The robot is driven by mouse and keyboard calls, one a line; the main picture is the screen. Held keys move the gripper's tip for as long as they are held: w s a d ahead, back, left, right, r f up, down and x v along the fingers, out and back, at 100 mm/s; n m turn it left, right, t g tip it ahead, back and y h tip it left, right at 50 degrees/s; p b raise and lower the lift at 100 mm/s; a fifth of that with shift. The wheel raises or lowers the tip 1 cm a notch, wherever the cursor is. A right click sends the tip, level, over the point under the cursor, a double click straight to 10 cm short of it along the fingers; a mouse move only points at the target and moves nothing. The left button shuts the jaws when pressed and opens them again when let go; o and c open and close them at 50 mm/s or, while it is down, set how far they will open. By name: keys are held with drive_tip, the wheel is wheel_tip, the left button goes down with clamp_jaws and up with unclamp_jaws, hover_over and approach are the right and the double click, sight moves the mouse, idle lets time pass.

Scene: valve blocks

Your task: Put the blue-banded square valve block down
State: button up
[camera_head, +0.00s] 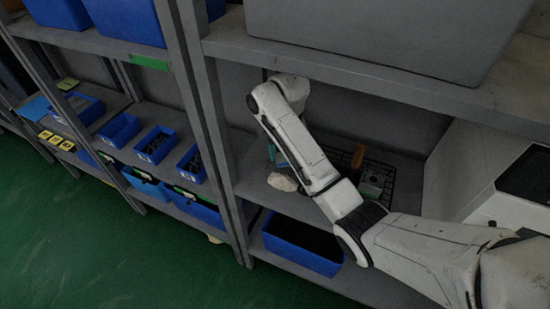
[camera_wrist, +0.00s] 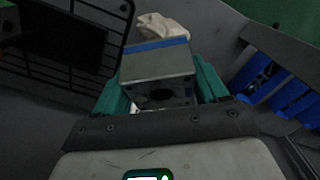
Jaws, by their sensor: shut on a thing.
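The blue-banded square valve block (camera_wrist: 157,66) is a grey metal block with a blue strip along its far top edge and a dark round hole in its near face. It shows in the wrist view between the teal fingers of my gripper (camera_wrist: 160,82), which is shut on it. I cannot tell whether the block touches the shelf.
A crumpled pale cloth (camera_head: 282,182) lies on the shelf, just beyond the block in the wrist view (camera_wrist: 158,27). A black wire rack (camera_head: 384,196) holds a grey block (camera_head: 372,183) and an orange-brown item (camera_head: 357,157). A blue bin (camera_head: 303,245) sits below; a shelf post (camera_head: 212,125) stands left.

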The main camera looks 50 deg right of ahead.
drive_tip(key=w+f+b, duration=0.1)
drive_tip(key=w, duration=0.1)
drive_tip(key=w+d+f+b, duration=0.1)
drive_tip(key=f, duration=0.1)
drive_tip(key=w+d+f+b, duration=0.1)
drive_tip(key=w+f, duration=0.1)
drive_tip(key=shift+w+f, duration=0.15)
drive_tip(key=shift+w, duration=0.15)
drive_tip(key=shift+w+d+f, duration=0.15)
drive_tip(key=shift+w+f, duration=0.35)
drive_tip(key=shift+f, duration=0.1)
drive_tip(key=shift+f+p, duration=0.35)
drive_tip(key=shift+f, duration=1.1)
drive_tip(key=shift+f, duration=0.2)
drive_tip(key=o, duration=1.5)
drive_tip(key=shift+o, duration=0.2)
drive_tip(key=shift+f+b, duration=0.1)
drive_tip(key=shift+b, duration=0.3)
wheel_tip(320, 180, up, 11)
drive_tip(key=w+b, duration=0.1)
drive_tip(key=shift+d+b, duration=0.3)
